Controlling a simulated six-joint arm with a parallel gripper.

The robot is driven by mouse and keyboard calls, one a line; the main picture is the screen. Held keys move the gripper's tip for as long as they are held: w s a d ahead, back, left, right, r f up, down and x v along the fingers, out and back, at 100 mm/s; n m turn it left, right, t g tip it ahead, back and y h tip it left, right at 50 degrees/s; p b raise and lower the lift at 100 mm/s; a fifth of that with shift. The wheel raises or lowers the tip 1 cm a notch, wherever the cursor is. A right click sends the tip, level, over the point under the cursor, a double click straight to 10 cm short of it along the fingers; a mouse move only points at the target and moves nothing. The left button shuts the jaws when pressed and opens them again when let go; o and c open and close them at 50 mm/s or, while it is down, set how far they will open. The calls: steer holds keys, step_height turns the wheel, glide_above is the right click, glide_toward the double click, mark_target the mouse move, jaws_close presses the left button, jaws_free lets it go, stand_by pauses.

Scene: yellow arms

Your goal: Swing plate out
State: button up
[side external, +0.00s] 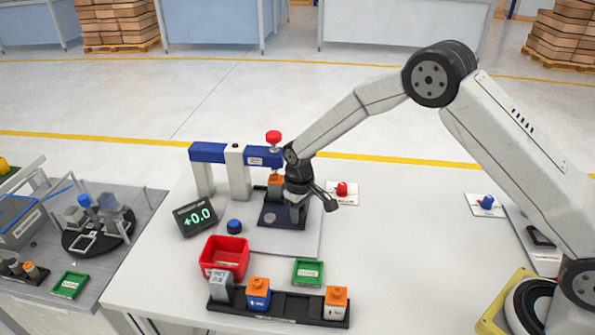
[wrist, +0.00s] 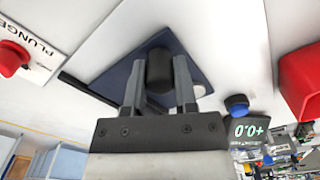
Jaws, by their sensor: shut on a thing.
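A dark navy plate (side external: 287,221) lies on the pale base sheet under the blue-and-white gantry (side external: 236,158). A black upright cylinder (wrist: 160,66) stands on the plate. My gripper (wrist: 158,72) is shut on this cylinder, one finger on each side. In the side view my gripper (side external: 297,205) is at the plate's right part and hides some of it. An orange-topped piece (side external: 276,180) shows just behind my gripper, partly hidden.
A red bin (side external: 224,257), green tray (side external: 308,272) and black rack (side external: 279,308) stand in front. A red knob (side external: 342,189) is to the right.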

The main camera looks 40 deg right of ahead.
steer(key=shift+s+a, duration=0.6)
steer(key=shift+a, duration=0.15)
steer(key=shift+s+a, duration=0.1)
steer(key=shift+a, duration=0.05)
steer(key=shift+s+a, duration=0.25)
steer(key=shift+a, duration=0.5)
steer(key=shift+a, duration=0.25)
stand_by(0.4)
steer(key=shift+s+a, duration=0.15)
steer(key=shift+a, duration=0.55)
